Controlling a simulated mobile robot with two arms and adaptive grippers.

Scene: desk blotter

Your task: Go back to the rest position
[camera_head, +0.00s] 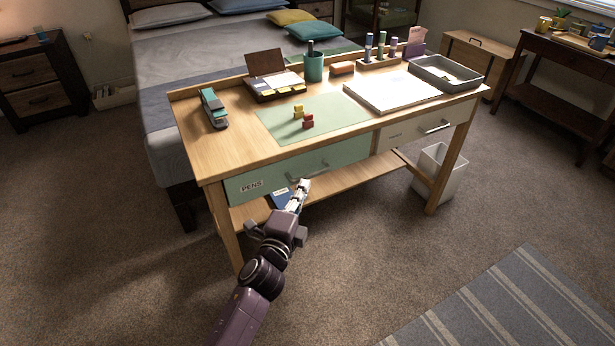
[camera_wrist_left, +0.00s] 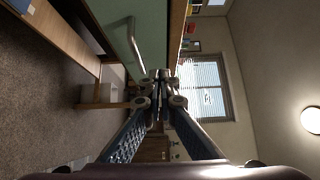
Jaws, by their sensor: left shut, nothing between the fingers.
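My left gripper (camera_head: 299,192) is shut and empty in front of the desk, just below the handle of the green drawer (camera_head: 262,178) labelled PENS. The drawer looks closed. In the left wrist view my left gripper's fingertips (camera_wrist_left: 160,88) meet, with nothing between them. The green drawer front and its handle (camera_wrist_left: 133,40) show above and to the left of the fingers there, apart from them. My right gripper is in neither view.
On the desk (camera_head: 200,152) are a stapler (camera_head: 213,108), a green blotter (camera_head: 275,122) with red and yellow blocks (camera_head: 307,121), a pen cup (camera_head: 313,68) and a grey tray (camera_head: 445,74). A white bin (camera_head: 438,172) stands by the right leg.

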